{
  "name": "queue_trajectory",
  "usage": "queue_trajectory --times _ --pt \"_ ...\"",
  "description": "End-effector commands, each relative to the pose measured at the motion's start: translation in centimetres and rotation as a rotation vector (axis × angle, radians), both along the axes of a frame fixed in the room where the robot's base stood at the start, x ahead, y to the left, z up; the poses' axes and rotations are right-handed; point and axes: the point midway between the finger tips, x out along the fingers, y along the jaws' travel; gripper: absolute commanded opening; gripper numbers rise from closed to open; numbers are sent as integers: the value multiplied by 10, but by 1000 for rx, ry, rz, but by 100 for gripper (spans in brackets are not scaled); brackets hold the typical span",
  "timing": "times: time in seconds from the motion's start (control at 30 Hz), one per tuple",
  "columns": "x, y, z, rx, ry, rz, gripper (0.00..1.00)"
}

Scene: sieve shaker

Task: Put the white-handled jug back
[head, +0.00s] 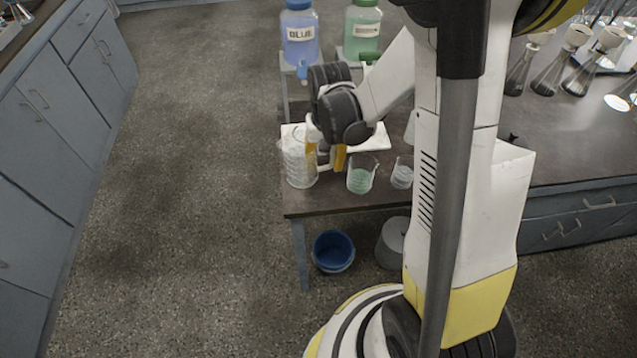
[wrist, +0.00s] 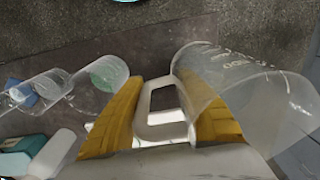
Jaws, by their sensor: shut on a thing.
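The white-handled jug (head: 298,165) is a clear, ribbed-looking vessel at the left end of the dark bench in the head view. It fills the right side of the wrist view (wrist: 245,90), with faint markings on its wall. Its white handle (wrist: 151,110) lies between the yellow fingers of my gripper (wrist: 165,115). My gripper (head: 326,155) is shut on the handle, to the right of the jug body. The jug looks upright in the head view. I cannot tell whether its base touches the bench.
A beaker with green liquid (head: 361,179) and a smaller clear beaker (head: 402,176) stand just right of my gripper. Blue (head: 300,38) and green (head: 362,30) dispensers stand behind. A white tray or sheet (head: 373,140) lies behind the gripper. A blue bucket (head: 333,251) is on the floor.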

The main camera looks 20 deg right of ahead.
Motion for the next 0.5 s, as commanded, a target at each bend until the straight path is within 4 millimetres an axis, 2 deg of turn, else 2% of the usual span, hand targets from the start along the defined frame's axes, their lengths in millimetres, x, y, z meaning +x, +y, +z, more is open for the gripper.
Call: queue_trajectory --times 0.03,0.27,0.5 --pt "0 0 -11 0 0 0 0" --pt "0 0 -27 0 0 1 0" --pt "0 0 -58 0 0 1 0"
